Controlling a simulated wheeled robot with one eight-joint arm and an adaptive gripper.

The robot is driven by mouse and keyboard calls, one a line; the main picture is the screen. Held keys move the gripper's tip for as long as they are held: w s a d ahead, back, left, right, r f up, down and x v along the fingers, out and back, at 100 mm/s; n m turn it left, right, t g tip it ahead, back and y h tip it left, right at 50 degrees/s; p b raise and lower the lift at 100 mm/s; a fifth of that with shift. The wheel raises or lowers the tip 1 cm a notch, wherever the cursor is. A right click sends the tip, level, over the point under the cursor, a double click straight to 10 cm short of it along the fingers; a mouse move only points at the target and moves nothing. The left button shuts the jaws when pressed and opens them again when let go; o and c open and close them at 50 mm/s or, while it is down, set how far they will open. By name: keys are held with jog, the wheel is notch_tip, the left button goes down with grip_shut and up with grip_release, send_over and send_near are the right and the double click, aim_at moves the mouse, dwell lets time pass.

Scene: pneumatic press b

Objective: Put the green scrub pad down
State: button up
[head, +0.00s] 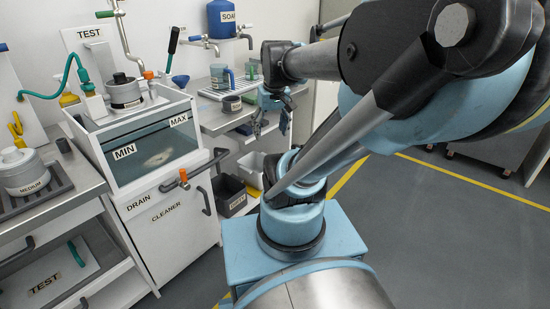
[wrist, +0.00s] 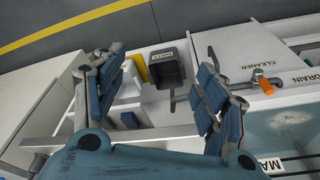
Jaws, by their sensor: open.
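My gripper (head: 271,121) hangs above the edge of the side bench in the head view. In the wrist view my gripper (wrist: 163,62) has its two blue fingers spread wide, with nothing held between them. I cannot pick out a green scrub pad with certainty. A small blue-teal piece (head: 244,129) lies on the bench near my gripper in the head view; a small blue piece (wrist: 130,120) shows beside the left finger in the wrist view. I cannot tell whether either is the pad.
A dark bin (head: 231,196) and a white bin (head: 250,168) stand below the bench. The cleaner tank (head: 155,160), with its orange-handled drain valve (head: 183,175), is to the left. A blue soap tank (head: 221,18) is on the wall. Open floor lies right, with a yellow line.

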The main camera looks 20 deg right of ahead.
jog(key=s+f+m, duration=0.1)
jog(key=s+f, duration=0.5)
jog(key=f, duration=0.1)
jog(key=shift+s, duration=0.3)
jog(key=shift+w+f, duration=0.25)
jog(key=shift+w, duration=0.25)
dwell(0.5)
